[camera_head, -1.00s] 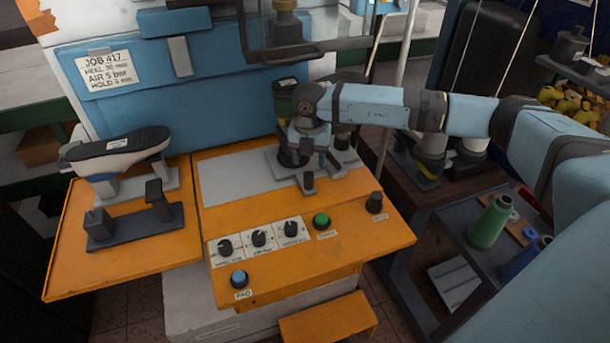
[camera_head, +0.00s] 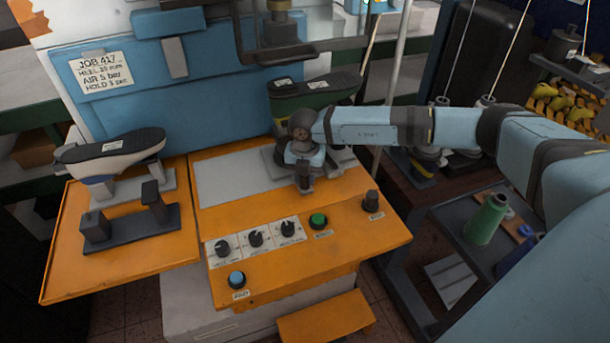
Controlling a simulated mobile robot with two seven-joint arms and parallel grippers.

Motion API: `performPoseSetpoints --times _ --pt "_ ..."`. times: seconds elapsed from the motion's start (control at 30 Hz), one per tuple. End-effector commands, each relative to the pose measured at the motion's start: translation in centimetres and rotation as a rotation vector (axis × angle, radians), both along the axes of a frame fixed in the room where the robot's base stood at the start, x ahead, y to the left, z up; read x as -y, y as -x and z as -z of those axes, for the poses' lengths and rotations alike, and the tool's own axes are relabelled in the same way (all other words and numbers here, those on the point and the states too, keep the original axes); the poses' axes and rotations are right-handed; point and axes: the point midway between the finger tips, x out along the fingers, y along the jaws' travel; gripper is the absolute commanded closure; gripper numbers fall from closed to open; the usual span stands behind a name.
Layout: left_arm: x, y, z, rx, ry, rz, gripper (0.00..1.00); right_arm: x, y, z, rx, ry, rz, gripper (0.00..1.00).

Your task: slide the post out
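My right gripper (camera_head: 304,182) reaches in from the right, low over the orange machine table (camera_head: 235,215). Its fingers are dark and foreshortened, so I cannot tell whether they are open or shut. Directly behind it a dark green shoe or last (camera_head: 318,92) with small white labels stands above a grey base plate (camera_head: 272,160). The post under this last is hidden by my gripper and forearm, and I cannot tell whether the gripper touches it. My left gripper is not in view.
At left, a black-soled shoe (camera_head: 112,148) sits on a stand, behind a dark two-post bracket (camera_head: 130,225). Knobs and a green button (camera_head: 318,220) line the table front. A press head (camera_head: 282,30) hangs above. A green bottle (camera_head: 486,220) stands on the right cart.

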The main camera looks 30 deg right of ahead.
Motion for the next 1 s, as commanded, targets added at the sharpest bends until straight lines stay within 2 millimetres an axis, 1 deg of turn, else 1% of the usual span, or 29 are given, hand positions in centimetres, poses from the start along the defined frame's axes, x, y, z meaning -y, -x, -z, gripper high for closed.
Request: performPoseSetpoints --times 0.23,0.37,0.47,0.8,1.0 --pt "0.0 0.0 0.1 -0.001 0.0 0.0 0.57 -0.4 -0.1 0.0 -0.001 -0.001 -0.001 1.0" --pt "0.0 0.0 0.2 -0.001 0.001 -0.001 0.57 -1.7 -0.3 0.0 -0.001 -0.002 -0.003 1.0" --pt "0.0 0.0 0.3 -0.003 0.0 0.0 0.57 -3.4 -0.7 0.1 0.001 -0.004 -0.005 1.0" --pt "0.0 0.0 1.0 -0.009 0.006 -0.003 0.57 -11.1 -2.5 0.1 0.001 -0.006 -0.007 1.0" --pt "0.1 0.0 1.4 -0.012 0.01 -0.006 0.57 -14.8 -3.5 0.1 0.001 -0.004 -0.005 1.0"
